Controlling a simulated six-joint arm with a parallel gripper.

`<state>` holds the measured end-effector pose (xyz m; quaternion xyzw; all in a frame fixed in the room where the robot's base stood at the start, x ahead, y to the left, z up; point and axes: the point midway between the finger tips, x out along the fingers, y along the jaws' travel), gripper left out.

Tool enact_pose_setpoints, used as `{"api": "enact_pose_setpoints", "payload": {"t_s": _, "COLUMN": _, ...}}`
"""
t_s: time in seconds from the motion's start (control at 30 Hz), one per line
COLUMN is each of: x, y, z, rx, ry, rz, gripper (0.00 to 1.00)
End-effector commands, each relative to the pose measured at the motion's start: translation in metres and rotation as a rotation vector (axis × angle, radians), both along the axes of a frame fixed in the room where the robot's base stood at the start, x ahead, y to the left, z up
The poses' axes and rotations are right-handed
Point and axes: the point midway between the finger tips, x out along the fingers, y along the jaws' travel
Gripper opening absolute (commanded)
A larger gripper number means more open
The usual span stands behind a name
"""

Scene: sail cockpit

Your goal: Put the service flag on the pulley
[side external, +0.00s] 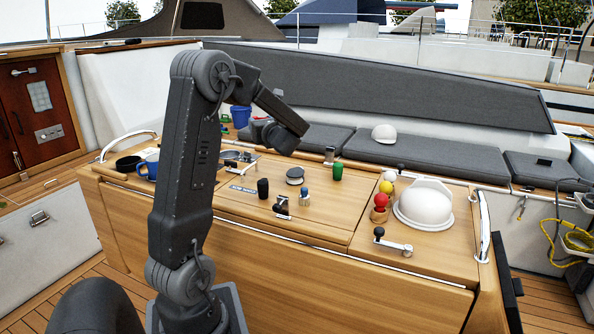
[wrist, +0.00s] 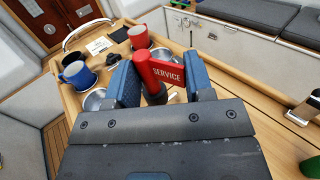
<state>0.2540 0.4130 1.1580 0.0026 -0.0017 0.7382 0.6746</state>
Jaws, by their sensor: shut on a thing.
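My gripper (wrist: 160,82) has blue finger pads and is shut on the service flag (wrist: 168,73), a red piece with a round post and a plate lettered SERVICE. In the wrist view the flag is held above the wooden table.
A blue mug (wrist: 78,74) and a red mug (wrist: 139,37) stand near metal bowls.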

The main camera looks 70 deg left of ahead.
Motion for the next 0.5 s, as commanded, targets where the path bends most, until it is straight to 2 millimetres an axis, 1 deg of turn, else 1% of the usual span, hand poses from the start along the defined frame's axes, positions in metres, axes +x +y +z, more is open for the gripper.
{"api": "enact_pose_setpoints", "payload": {"t_s": 0.07, "x": -0.001, "y": 0.005, "z": -0.001, "rx": -0.005, "ry": 0.0, "rz": 0.034, "gripper": 0.23}}
{"api": "enact_pose_setpoints", "payload": {"t_s": 0.17, "x": 0.012, "y": 0.003, "z": -0.011, "rx": -0.008, "ry": 0.003, "rz": 0.041, "gripper": 0.23}}
{"api": "enact_pose_setpoints", "payload": {"t_s": 0.4, "x": 0.064, "y": -0.008, "z": -0.043, "rx": -0.007, "ry": 0.003, "rz": 0.038, "gripper": 0.23}}
{"api": "enact_pose_setpoints", "payload": {"t_s": 0.5, "x": 0.084, "y": -0.012, "z": -0.054, "rx": -0.006, "ry": 0.003, "rz": 0.039, "gripper": 0.23}}
